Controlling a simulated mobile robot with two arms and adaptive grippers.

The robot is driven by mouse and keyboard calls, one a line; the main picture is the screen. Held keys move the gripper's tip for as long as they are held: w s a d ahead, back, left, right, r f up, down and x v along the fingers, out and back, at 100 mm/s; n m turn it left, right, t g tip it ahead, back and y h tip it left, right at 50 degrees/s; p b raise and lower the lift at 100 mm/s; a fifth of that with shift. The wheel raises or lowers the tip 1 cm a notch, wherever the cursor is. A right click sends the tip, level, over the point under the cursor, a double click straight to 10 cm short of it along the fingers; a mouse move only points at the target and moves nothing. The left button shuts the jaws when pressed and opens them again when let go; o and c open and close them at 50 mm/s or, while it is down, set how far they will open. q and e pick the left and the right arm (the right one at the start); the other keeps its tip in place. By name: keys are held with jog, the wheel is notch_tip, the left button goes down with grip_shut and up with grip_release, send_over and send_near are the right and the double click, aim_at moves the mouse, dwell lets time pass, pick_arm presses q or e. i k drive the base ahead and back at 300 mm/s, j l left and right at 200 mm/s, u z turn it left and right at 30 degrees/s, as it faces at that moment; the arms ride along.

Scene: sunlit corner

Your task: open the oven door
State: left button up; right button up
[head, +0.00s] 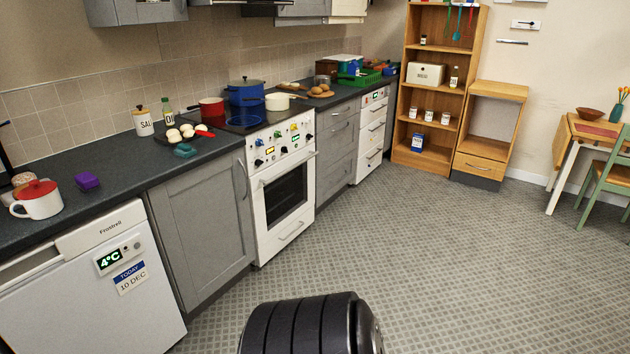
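A white oven (286,184) is built into the left-hand counter run in the head view. Its door (287,197) has a dark glass window and looks shut. A long pale handle (284,174) runs along the door's upper edge. A second handle (291,230) is on the lower white panel. Neither of my grippers is in view. Only a black rounded part of my own body shows at the bottom middle, well apart from the oven.
A white fridge (95,290) and a grey cupboard (205,225) stand left of the oven. A blue pot (246,92), a red pan (211,108) and a cream pan (277,102) are above on the hob and counter. The patterned floor (420,260) before the oven is clear.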

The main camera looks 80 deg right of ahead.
aim_at(305, 156)
jog(key=z, duration=2.6)
jog(key=i+u, duration=0.15)
jog(key=i, duration=0.4)
jog(key=i+l+u, duration=0.15)
jog(key=i, duration=0.35)
jog(key=i+l+u, duration=0.1)
jog(key=i, duration=0.45)
jog(key=i+l+u, duration=0.15)
jog(key=i, duration=0.35)
